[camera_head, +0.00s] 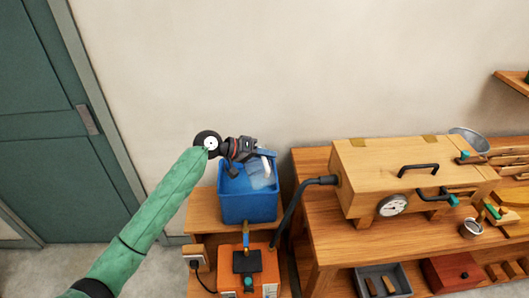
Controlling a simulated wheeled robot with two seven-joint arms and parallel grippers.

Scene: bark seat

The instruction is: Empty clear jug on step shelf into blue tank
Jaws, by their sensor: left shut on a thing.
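The blue tank (250,206) stands on a wooden step shelf (204,210) left of the workbench. My left gripper (258,152) is above the tank's back rim, shut on the clear jug (262,174). The jug looks tilted, its body over and partly inside the tank opening. The gripper hides part of the jug, and I cannot tell whether liquid is leaving it. My right gripper is not in view.
An orange unit (252,272) sits on the lower step in front of the tank. A black hose (290,214) runs from the wooden box (405,175) on the workbench (330,243) down beside the tank. A green door (45,130) is at left.

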